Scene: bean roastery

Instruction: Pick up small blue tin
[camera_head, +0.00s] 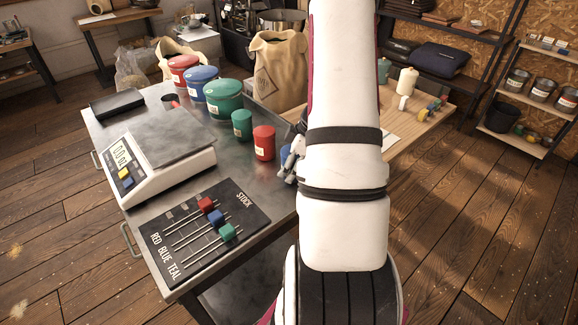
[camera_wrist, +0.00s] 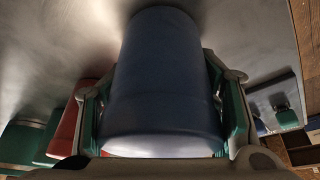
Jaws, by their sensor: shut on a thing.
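The small blue tin (camera_wrist: 163,75) fills the middle of the wrist view. My gripper (camera_wrist: 163,105) is shut on it, with one finger on each side of its body. I cannot tell whether the tin touches the table. A small red tin (camera_head: 264,143) and a small green tin (camera_head: 242,124) stand upright to the left of my gripper; the red tin (camera_wrist: 72,125) also shows at left in the wrist view.
Large red (camera_head: 183,70), blue (camera_head: 202,81) and green (camera_head: 223,100) tins stand behind on the metal table (camera_head: 215,165). A scale (camera_head: 160,150) and a slider board (camera_head: 190,245) are at left and front. A wooden table (camera_head: 432,88) and shelves (camera_head: 545,115) stand at right.

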